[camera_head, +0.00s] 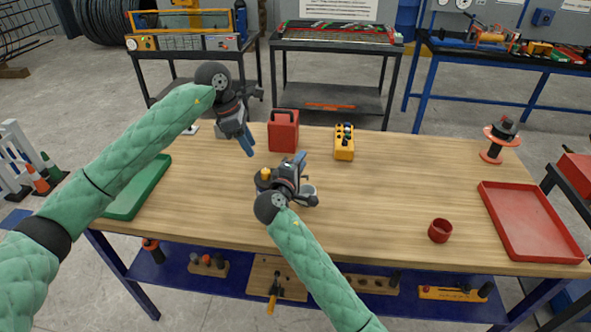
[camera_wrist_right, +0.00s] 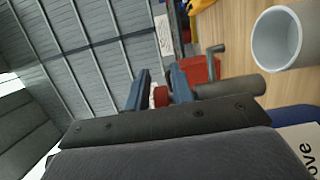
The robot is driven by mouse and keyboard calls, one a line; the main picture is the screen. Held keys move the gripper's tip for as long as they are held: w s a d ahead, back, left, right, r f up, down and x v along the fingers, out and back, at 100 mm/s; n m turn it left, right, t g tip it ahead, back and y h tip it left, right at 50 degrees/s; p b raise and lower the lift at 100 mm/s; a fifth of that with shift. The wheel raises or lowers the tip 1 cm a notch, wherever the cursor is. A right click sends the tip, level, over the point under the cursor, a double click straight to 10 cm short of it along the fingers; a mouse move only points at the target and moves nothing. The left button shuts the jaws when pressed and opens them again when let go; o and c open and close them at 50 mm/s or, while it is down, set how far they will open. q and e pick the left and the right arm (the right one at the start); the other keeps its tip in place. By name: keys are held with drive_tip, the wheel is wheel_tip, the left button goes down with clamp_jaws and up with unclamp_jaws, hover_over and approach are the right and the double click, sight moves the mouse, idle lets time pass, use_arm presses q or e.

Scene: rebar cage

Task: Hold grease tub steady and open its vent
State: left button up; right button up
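I cannot clearly pick out the grease tub. A dark rounded thing with an orange-yellow top (camera_head: 265,174) stands mid-table, partly hidden by my right gripper, and may be it. My right gripper (camera_head: 297,164) is just right of this thing, low over the table. In the right wrist view its blue fingers (camera_wrist_right: 160,86) are apart. A small red part (camera_wrist_right: 161,97) shows between them; I cannot tell whether they touch it. No vent can be made out. My left gripper (camera_head: 248,146) hangs higher, fingers pointing down, near the red can. Its finger gap is not clear.
The red can (camera_head: 283,133) and a yellow button box (camera_head: 344,143) stand behind my right gripper. A pale grey cup (camera_wrist_right: 278,38) is close beside it. A red cup (camera_head: 440,231), red tray (camera_head: 530,255) and reel (camera_head: 498,140) are right; a green tray (camera_head: 138,188) is left.

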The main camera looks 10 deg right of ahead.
drive_tip(key=shift+w+d, duration=0.3)
drive_tip(key=shift+w, duration=0.1)
